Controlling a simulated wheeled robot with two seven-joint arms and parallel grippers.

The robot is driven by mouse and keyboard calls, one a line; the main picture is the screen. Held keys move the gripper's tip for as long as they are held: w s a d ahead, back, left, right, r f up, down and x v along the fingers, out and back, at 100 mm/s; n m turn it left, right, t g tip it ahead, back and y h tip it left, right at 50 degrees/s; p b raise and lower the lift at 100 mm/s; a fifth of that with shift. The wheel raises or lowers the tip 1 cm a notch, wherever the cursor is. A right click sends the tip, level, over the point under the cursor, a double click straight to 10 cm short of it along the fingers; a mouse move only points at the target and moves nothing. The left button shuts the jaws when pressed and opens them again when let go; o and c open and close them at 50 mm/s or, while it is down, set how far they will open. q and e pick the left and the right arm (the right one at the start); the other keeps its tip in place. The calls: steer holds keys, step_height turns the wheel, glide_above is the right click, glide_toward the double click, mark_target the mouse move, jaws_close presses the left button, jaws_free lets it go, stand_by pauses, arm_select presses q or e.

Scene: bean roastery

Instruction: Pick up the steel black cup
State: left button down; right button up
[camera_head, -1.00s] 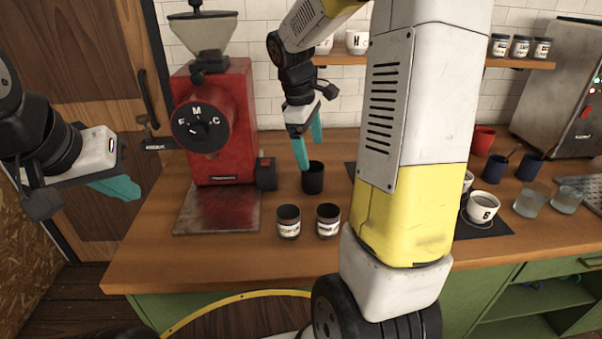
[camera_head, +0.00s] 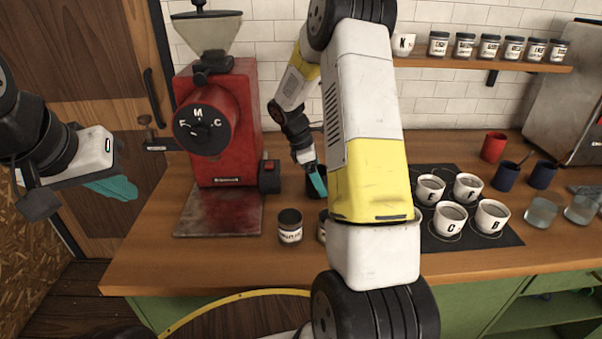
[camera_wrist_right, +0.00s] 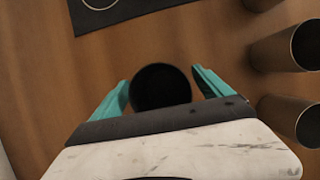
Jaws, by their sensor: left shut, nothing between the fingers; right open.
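The black steel cup (camera_head: 311,186) stands on the wooden counter right of the red grinder, mostly hidden behind my right gripper and arm. In the right wrist view the dark round cup (camera_wrist_right: 160,87) sits between the two teal fingers. My right gripper (camera_head: 318,181) is open, with a finger on each side of the cup; I cannot tell whether they touch it. It also shows in the right wrist view (camera_wrist_right: 163,88). My left gripper (camera_head: 122,187) is shut and empty, off the counter's left end.
The red grinder (camera_head: 217,130) stands close left of the cup. A labelled jar (camera_head: 290,226) stands in front, with another half hidden by my arm. White lettered cups (camera_head: 491,216) stand on a black mat (camera_head: 432,241) to the right.

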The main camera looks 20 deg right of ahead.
steer(key=shift+d+f, duration=0.15)
steer(key=shift+f, duration=0.35)
steer(key=shift+r, duration=0.1)
steer(key=c, duration=1.5)
